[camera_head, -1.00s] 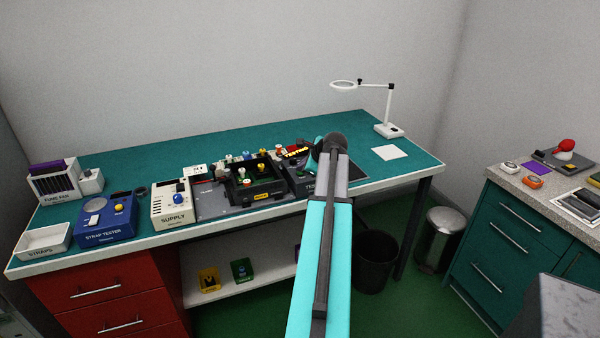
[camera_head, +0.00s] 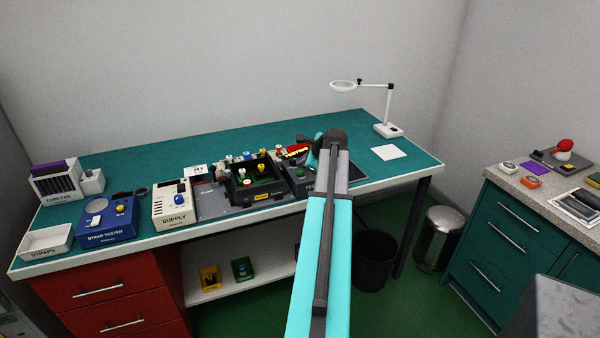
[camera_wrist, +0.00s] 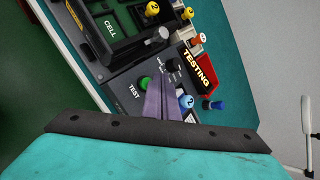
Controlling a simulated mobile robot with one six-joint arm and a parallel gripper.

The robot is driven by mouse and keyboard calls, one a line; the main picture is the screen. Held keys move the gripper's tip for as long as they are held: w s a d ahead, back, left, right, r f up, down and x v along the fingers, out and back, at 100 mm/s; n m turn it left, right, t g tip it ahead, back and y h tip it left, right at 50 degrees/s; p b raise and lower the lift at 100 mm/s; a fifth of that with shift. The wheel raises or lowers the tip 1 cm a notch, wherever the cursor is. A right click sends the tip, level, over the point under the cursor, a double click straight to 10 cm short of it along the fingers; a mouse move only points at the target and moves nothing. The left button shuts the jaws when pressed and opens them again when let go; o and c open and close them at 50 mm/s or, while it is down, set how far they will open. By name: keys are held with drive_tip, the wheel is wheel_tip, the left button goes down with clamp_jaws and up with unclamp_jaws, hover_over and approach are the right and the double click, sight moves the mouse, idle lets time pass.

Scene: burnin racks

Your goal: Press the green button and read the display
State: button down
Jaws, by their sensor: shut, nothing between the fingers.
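The green button (camera_wrist: 145,83) sits on a dark grey panel marked TEST in the wrist view. My gripper (camera_wrist: 162,82) is shut and empty, its fingertips just right of the button in the picture; I cannot tell whether they touch it or the panel. A small raised display (camera_wrist: 197,68) beside the panel reads TESTING in yellow letters on a dark and red face. It also shows in the head view (camera_head: 294,150), left of my arm's end. In the head view my arm hides the fingertips.
A black knob (camera_wrist: 173,65) and a blue knob or ball marked 2 (camera_wrist: 185,101) stand near the fingers. The CELL fixture (camera_wrist: 110,30) lies beside the panel. A supply box (camera_head: 172,205) and strap tester (camera_head: 107,218) stand left. A magnifier lamp (camera_head: 388,130) stands right.

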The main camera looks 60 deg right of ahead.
sight(302, 176)
drive_tip(key=shift+r+p, duration=1.65)
drive_tip(key=shift+r, duration=0.75)
